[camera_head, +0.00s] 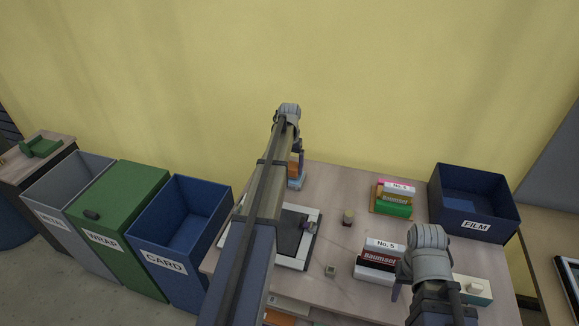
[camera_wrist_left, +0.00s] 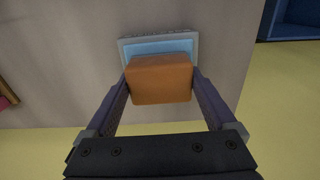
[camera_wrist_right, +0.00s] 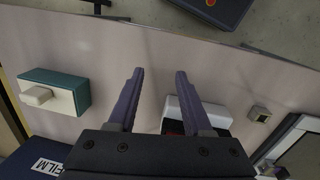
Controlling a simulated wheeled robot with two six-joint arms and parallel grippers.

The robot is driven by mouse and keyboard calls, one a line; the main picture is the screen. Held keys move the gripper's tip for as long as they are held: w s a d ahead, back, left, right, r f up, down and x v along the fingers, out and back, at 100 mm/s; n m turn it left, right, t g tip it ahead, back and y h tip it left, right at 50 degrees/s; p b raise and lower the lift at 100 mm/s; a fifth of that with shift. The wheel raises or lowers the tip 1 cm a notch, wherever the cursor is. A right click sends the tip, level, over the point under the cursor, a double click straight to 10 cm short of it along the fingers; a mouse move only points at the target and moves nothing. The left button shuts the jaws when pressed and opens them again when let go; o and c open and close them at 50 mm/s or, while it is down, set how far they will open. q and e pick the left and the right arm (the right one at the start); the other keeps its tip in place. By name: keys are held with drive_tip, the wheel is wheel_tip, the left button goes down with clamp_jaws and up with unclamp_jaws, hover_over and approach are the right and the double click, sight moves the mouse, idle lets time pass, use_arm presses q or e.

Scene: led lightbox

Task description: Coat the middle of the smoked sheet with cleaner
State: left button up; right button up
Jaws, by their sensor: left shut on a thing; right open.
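My left gripper (camera_wrist_left: 160,85) is shut on an orange block (camera_wrist_left: 160,80). The block is above or on a pale tray (camera_wrist_left: 127,52) with a light blue inside; contact cannot be told. In the head view the orange block (camera_head: 295,168) shows at the table's back, largely behind my left arm. The dark smoked sheet (camera_head: 287,235) lies on the white-framed lightbox (camera_head: 295,263), partly hidden by that arm. A small purple-grey item (camera_head: 310,226) is at the sheet's right edge. My right gripper (camera_wrist_right: 158,74) is open and empty above the table's front right.
A No. 5 book stack (camera_head: 380,260) and a second stack (camera_head: 394,198) stand right of the lightbox. Two small blocks (camera_head: 348,217) (camera_head: 330,270) lie between. A green and white box (camera_wrist_right: 75,92) is near my right gripper. A FILM bin (camera_head: 476,228) stands back right.

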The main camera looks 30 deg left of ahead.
sight(290, 165)
use_arm(q)
drive_tip(key=shift+s+f+b, duration=0.1)
drive_tip(key=shift+f+b, duration=0.25)
use_arm(e)
drive_tip(key=shift+f, duration=0.35)
idle(0.9)
use_arm(q)
wheel_tip(290, 165, up, 7)
drive_tip(key=p, duration=0.7)
use_arm(e)
wheel_tip(290, 165, up, 7)
idle(0.4)
